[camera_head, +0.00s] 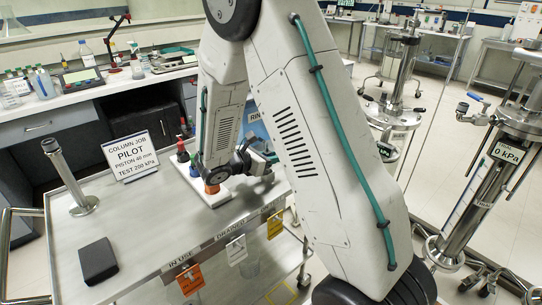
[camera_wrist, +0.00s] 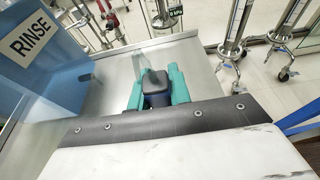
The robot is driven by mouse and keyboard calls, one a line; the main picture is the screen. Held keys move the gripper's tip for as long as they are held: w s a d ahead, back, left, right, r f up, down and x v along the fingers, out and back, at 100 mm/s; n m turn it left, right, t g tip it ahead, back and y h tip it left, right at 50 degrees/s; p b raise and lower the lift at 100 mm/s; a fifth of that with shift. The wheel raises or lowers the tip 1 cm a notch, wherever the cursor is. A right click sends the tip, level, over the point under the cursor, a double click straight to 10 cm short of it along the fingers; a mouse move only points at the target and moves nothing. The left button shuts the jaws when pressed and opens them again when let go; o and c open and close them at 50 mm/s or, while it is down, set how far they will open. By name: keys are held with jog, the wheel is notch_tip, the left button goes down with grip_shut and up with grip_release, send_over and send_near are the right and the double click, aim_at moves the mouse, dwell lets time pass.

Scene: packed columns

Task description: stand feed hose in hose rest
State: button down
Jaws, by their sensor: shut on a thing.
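My gripper (camera_wrist: 157,84) has teal fingers around a dark block. It seems shut on a pale, see-through piece (camera_wrist: 152,58) that shows just beyond the fingers, and I take this to be the feed hose. Its full shape and lower end are hidden. In the head view my gripper (camera_head: 262,163) is side-on above the steel cart, right of a white rack, and the held piece cannot be made out. An upright steel tube on a round foot (camera_head: 70,178) stands at the cart's left; I cannot tell whether it is the hose rest.
The white rack (camera_head: 214,190) holds coloured pieces. A blue RINSE bin (camera_wrist: 40,70) stands beside my gripper. A PILOT sign (camera_head: 131,156) and a black block (camera_head: 97,261) are on the steel cart (camera_head: 150,220). Glass columns stand at right. The cart's middle is clear.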

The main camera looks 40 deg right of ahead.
jog(key=shift+f, duration=0.75)
jog(key=c, duration=1.2)
grip_release()
jog(key=shift+a, duration=0.15)
jog(key=v, duration=0.7)
jog(key=shift+a+r, duration=0.1)
jog(key=shift+r, duration=0.05)
